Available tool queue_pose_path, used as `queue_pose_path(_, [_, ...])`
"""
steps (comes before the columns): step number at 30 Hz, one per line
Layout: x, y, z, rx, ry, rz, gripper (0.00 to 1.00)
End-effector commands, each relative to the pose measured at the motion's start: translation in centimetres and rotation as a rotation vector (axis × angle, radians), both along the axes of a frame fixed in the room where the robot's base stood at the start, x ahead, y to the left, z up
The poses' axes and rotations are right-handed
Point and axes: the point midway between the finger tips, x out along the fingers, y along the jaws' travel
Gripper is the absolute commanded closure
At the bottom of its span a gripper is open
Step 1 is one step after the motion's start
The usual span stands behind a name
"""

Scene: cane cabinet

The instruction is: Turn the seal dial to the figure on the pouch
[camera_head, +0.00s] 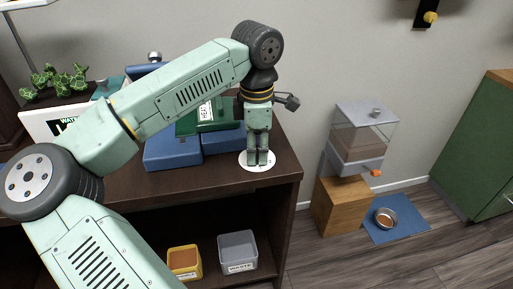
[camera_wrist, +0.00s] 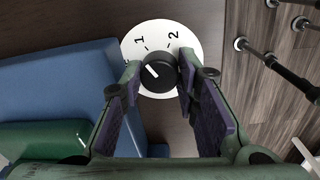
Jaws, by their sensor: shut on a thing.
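The seal dial is a black knob (camera_wrist: 158,77) with a white pointer line, on a round white plate (camera_wrist: 190,35) that also shows in the head view (camera_head: 244,159). The figures 1 and 2 are readable; another mark at the left is mostly hidden by a finger. The pointer aims up-left, left of the 1. My gripper (camera_head: 258,160) points straight down, its fingers closed on both sides of the knob. I cannot make out a pouch or its figure; my arm covers part of the cabinet top.
A blue and green machine (camera_head: 172,150) stands close left of the dial. A white card (camera_head: 42,122) and a plant (camera_head: 58,80) are further left. Yellow (camera_head: 184,262) and grey (camera_head: 238,252) bins sit on the shelf below. The cabinet's right edge is near; a feeder (camera_head: 362,140) stands beyond it.

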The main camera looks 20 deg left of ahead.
Motion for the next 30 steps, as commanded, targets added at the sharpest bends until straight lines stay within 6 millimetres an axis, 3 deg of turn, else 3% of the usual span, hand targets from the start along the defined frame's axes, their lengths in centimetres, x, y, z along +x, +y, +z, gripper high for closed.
queue_pose_path(9, [-0.01, -0.04, 0.03, -0.001, 0.000, -0.001, 0.99])
queue_pose_path(10, [-0.01, -0.04, 0.03, -0.001, 0.000, -0.001, 0.70])
queue_pose_path(18, [0.03, 0.00, 0.02, 0.000, -0.001, 0.000, 0.52])
queue_pose_path(30, [0.16, 0.11, 0.92, 0.002, -0.008, 0.004, 0.51])
